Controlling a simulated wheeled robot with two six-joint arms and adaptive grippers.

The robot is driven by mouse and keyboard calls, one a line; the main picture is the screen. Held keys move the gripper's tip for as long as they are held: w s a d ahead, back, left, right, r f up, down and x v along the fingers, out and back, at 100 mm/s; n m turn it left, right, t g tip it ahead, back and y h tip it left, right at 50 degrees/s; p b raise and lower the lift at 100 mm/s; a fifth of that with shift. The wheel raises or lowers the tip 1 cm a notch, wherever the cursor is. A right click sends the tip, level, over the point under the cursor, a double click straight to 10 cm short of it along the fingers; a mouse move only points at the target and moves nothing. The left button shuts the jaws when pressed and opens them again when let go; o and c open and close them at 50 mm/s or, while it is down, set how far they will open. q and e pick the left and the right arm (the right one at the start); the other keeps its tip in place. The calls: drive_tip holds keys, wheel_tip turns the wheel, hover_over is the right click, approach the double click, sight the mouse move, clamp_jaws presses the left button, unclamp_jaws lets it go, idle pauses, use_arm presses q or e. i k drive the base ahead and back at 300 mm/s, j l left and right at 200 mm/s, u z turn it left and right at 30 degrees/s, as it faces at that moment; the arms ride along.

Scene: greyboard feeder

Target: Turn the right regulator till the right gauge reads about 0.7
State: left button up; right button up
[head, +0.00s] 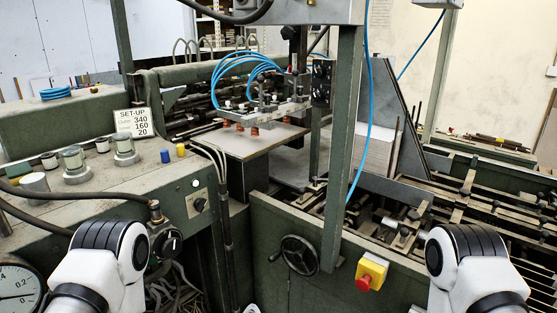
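A black round knob with a pale mark (172,244), which looks like a regulator, sits on the front of the green machine at left, just right of my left arm. A brass-topped fitting with a hose (155,212) stands above it. I cannot tell whether this is the right regulator. A round white gauge (14,287) is cut off at the lower left edge; its needle reading cannot be made out. No second gauge shows. Both my arms come in from the bottom edge, but neither gripper's fingers show.
A small black rotary switch (200,204) is on a plate above right of the knob. A handwheel (299,255) and a yellow box with a red button (371,272) are on the front. A green post (345,150) stands mid-view. Cables hang below the knob.

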sight(169, 246)
drive_tip(key=j+u, duration=0.15)
drive_tip(key=u, duration=0.6)
drive_tip(key=k+j, duration=0.05)
